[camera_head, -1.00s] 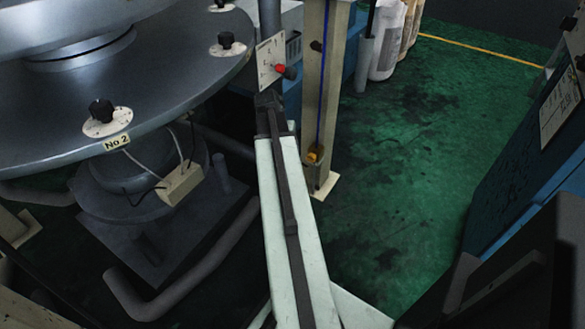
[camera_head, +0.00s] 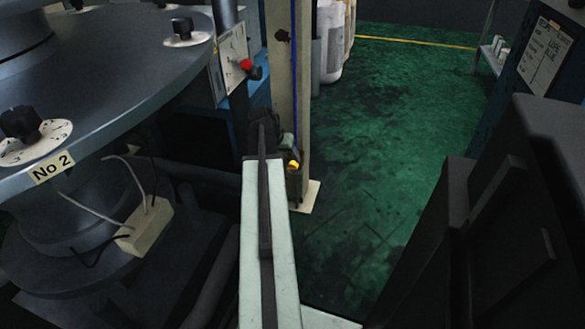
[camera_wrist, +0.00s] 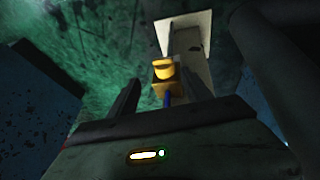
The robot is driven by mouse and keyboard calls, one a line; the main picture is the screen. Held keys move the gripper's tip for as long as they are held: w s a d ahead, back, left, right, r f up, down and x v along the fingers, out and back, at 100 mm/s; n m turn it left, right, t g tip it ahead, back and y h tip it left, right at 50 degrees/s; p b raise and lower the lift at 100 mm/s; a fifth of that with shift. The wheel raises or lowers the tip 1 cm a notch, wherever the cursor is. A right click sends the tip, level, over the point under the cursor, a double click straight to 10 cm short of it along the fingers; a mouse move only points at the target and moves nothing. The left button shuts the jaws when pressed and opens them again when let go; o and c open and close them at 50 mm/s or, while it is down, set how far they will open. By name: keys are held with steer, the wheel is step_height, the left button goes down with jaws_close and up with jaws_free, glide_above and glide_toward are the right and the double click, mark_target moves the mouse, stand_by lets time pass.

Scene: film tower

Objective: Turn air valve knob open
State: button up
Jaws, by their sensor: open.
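The air valve is a small yellow knob (camera_head: 293,164) low on the beige post, at the lower end of a blue hose. In the wrist view the yellow knob (camera_wrist: 163,70) shows near the middle, on a yellow body with the blue hose running to it. My gripper (camera_wrist: 161,84) is open, with one dark finger on each side of the knob's line of view. I cannot tell how far the fingertips are from the knob or whether they touch it. In the head view my dark gripper (camera_head: 282,142) is close by the post, just above the knob.
The beige post (camera_head: 281,75) stands on a pale foot plate. Left of it are a white panel with a red knob (camera_head: 246,65) and a round grey machine table (camera_head: 100,80) marked No 2. White containers (camera_head: 332,45) stand behind. Green floor (camera_head: 375,140) is open to the right.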

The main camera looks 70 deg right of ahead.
mark_target(292, 165)
steer(key=b+x, duration=0.1)
steer(key=x, duration=0.1)
steer(key=b+x, duration=0.4)
steer(key=x, duration=0.1)
steer(key=shift+w, duration=0.4)
steer(key=shift+r, duration=0.15)
steer(key=shift+s, duration=0.1)
jaws_close()
steer(key=shift+s, duration=0.2)
